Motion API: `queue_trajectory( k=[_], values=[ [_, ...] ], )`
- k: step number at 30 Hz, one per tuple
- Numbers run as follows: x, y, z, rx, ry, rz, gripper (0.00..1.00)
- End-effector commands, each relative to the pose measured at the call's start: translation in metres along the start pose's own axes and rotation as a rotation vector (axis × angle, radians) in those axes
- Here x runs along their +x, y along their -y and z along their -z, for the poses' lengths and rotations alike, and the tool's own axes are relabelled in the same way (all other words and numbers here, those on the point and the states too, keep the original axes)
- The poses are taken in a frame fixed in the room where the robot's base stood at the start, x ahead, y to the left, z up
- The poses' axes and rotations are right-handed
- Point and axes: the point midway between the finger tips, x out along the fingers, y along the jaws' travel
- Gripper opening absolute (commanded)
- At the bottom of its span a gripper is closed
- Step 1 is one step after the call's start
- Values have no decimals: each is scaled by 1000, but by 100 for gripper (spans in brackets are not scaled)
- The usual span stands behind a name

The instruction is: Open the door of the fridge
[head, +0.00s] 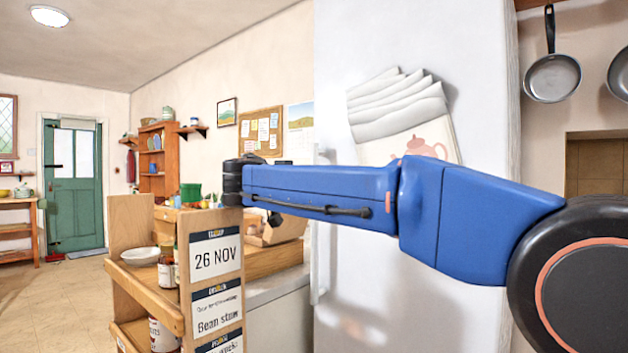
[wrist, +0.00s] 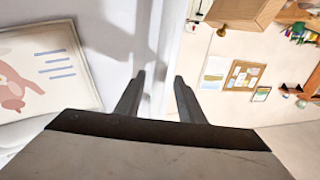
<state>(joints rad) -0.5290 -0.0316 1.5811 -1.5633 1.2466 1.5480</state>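The fridge (head: 420,300) is the tall white block right of centre in the head view. Its front looks shut. A slim white upright handle (head: 319,265) runs along its left edge, its middle partly hidden behind my blue arm. In the wrist view the fridge front (wrist: 95,80) fills the left side, and a pale strip, seemingly the handle or door edge (wrist: 172,40), runs between and beyond my fingertips. My gripper (wrist: 157,78) is open, its two dark fingers apart. I cannot tell whether they touch the handle. The gripper is mostly hidden in the head view.
A wooden shelf cart (head: 150,290) with jars and a bowl stands at the left, close to a counter (head: 278,310). Pans (head: 552,78) hang at the right. Open floor (head: 60,300) lies at the far left.

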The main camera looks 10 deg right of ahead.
Motion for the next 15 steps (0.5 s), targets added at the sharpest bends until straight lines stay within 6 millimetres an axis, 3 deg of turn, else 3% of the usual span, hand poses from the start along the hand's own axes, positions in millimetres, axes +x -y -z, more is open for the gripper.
queue_trajectory(
  k=[6,15],
  values=[
    [24,-1,0,0,0,-2,35],
    [33,0,0,0,0,0,35]
  ],
)
